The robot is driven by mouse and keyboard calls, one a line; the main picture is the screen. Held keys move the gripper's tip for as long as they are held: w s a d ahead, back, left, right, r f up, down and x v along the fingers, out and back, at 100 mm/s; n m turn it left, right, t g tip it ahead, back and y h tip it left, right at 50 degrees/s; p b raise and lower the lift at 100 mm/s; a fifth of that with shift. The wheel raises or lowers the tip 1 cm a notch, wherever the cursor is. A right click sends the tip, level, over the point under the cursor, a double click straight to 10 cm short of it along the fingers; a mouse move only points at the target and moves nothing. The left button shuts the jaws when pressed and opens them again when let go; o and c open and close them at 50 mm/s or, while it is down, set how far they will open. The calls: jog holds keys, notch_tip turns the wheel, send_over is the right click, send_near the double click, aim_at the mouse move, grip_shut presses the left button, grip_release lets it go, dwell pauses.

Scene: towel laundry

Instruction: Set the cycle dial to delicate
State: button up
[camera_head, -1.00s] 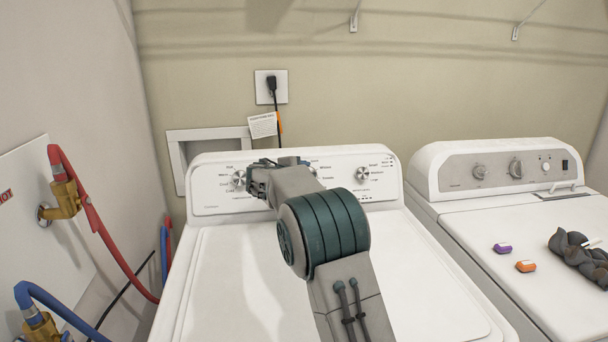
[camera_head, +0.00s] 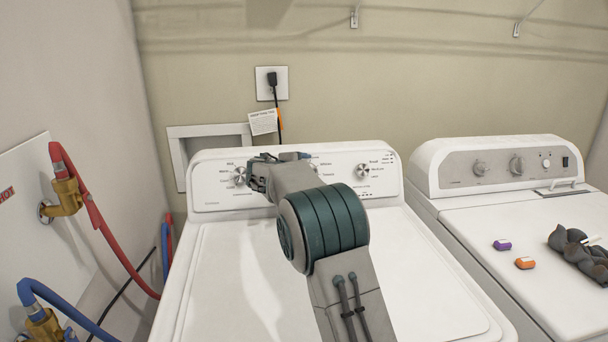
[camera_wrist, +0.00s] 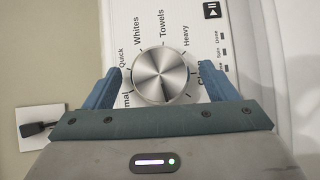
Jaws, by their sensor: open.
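The cycle dial (camera_wrist: 160,72) is a round silver knob on the washer's panel (camera_head: 207,200). In the wrist view, the labels Quick, Whites, Towels and Heavy are readable around it; the word delicate is not readable. Some labels are covered by my gripper. My gripper (camera_wrist: 161,76) is open, with one blue finger on each side of the dial. Whether the fingers touch it cannot be told. In the head view, my wrist hides most of this middle dial, and my gripper (camera_head: 290,157) shows only partly at the panel.
Other knobs sit on the panel at left (camera_head: 239,177) and right (camera_head: 363,171). Red (camera_head: 100,225) and blue (camera_head: 60,295) hoses are at left.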

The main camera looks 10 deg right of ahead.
jog(key=b+v, duration=0.1)
jog(key=v, duration=1.2)
jog(key=shift+s+a, duration=0.25)
jog(key=shift+r, duration=0.15)
jog(key=s+d+f+m+g+y+p, duration=0.1)
jog(key=s+d+m+g+y+p, duration=0.15)
jog(key=s+d, duration=0.4)
jog(key=s+d+f+m+g+y+p, duration=0.1)
jog(key=s+d+m+g, duration=0.25)
jog(key=s, duration=0.65)
jog(key=s+f+m+y+p, duration=0.1)
jog(key=s+m, duration=0.1)
jog(key=s, duration=0.5)
jog(key=s+f+m+g+y+p, duration=0.1)
jog(key=s+f+m+y, duration=0.1)
jog(key=s, duration=0.6)
jog(key=s+f+m+y+p, duration=0.1)
jog(key=s+m+y+p, duration=0.1)
jog(key=s, duration=0.6)
jog(key=shift+a+f+m+g, duration=0.25)
jog(key=shift+f+m+g, duration=0.05)
jog(key=shift+s+a+f+y, duration=0.2)
jog(key=shift+s+y, duration=0.05)
jog(key=shift+s, duration=0.05)
